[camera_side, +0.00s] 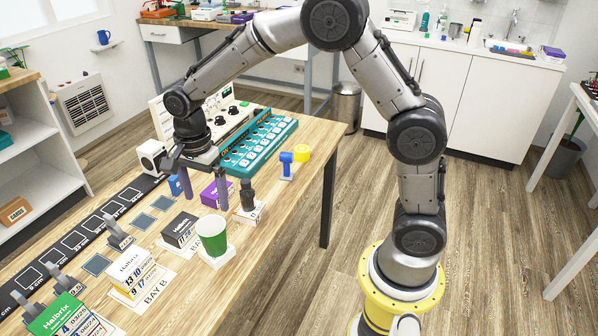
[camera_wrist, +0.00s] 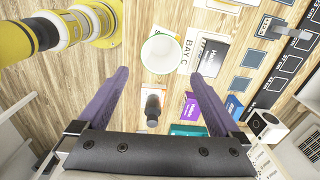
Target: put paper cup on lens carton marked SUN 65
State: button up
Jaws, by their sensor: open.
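A green paper cup (camera_side: 212,235) with a white inside stands upright on a low white base near the table's front edge. In the wrist view I look down into the cup (camera_wrist: 161,53). My gripper (camera_side: 206,204) is open and empty, pointing down behind and above the cup. In the wrist view its purple fingers (camera_wrist: 157,74) are spread, with the cup beyond their tips. Several cartons show: a white one (camera_side: 132,272) on BAY B, a dark one (camera_side: 180,229), a purple one (camera_side: 213,194) and a green-and-white one (camera_side: 66,318). I cannot read SUN 65 on any.
A dark bottle-like thing (camera_side: 247,194) stands close to the right of the gripper. It also shows between the fingers in the wrist view (camera_wrist: 153,103). A teal tray (camera_side: 258,143), a blue stand (camera_side: 287,165) and a yellow roll (camera_side: 301,153) lie farther back. A dark ruled strip runs along the left.

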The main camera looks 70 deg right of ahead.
jog(key=s+d+r+n+t, duration=0.2)
jog(key=s+r+n, duration=0.3)
jog(key=s+r, duration=0.35)
jog(key=s+d+r+n+t, duration=0.1)
jog(key=s+n, duration=0.5)
jog(key=s, duration=0.2)
jog(key=s+d+r+n+t, duration=0.2)
jog(key=s+n, duration=0.4)
jog(key=s, duration=0.3)
jog(key=shift+s+r, duration=0.2)
